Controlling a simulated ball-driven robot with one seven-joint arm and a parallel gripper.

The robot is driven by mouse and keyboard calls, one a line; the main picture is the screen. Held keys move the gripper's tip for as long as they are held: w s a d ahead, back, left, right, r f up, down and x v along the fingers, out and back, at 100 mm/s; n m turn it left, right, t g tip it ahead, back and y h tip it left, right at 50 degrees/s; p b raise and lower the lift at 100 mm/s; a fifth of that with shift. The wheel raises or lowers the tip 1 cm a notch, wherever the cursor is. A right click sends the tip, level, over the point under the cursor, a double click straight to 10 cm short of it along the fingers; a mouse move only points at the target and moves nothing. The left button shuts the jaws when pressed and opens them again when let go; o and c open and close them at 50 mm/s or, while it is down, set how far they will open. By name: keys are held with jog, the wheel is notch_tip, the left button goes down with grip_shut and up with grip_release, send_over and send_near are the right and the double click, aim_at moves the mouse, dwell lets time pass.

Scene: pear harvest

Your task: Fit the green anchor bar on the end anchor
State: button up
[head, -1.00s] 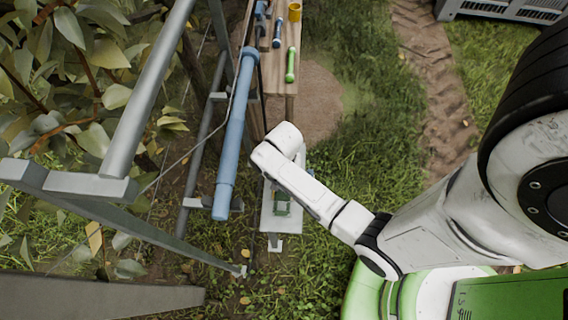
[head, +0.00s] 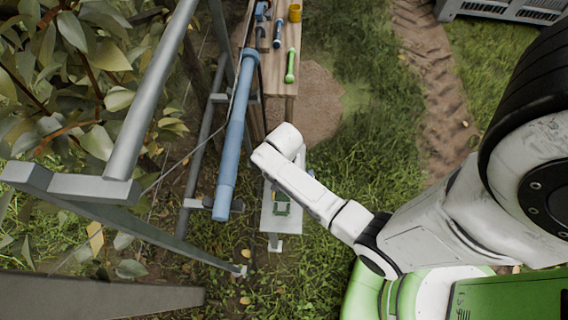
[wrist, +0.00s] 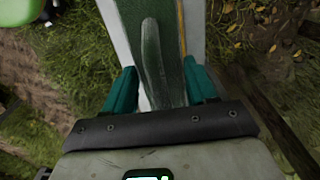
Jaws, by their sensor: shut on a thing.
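My gripper's teal fingers (wrist: 160,88) show in the wrist view, one on each side of a grey-green, round-ended piece (wrist: 153,55). They are shut on it. Behind it is a wide dark green surface on a white plank (wrist: 118,30). In the head view my arm hides the gripper. A small green part (head: 282,203) lies on the white plank (head: 271,222) below my wrist. A bright green bar with knobbed ends (head: 290,66) lies on the workbench. I cannot tell which green piece is the anchor bar, nor clearly make out the end anchor.
A long blue tube (head: 235,135) hangs along the grey metal frame (head: 150,90) at left. The wooden bench (head: 290,85) also carries a blue tool (head: 277,35) and a yellow cup (head: 295,12). Leaves crowd the left side. Grass right of the bench is open.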

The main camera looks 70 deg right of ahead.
jog(key=shift+f, duration=0.2)
jog(key=shift+f+b, duration=0.35)
jog(key=shift+b, duration=0.05)
jog(key=shift+f+b, duration=0.85)
jog(key=shift+f, duration=0.85)
dwell(2.3)
jog(key=o, duration=1.2)
jog(key=shift+r, duration=0.1)
notch_tip(320, 180, up, 11)
jog(key=shift+f+p, duration=0.2)
jog(key=shift+p, duration=0.85)
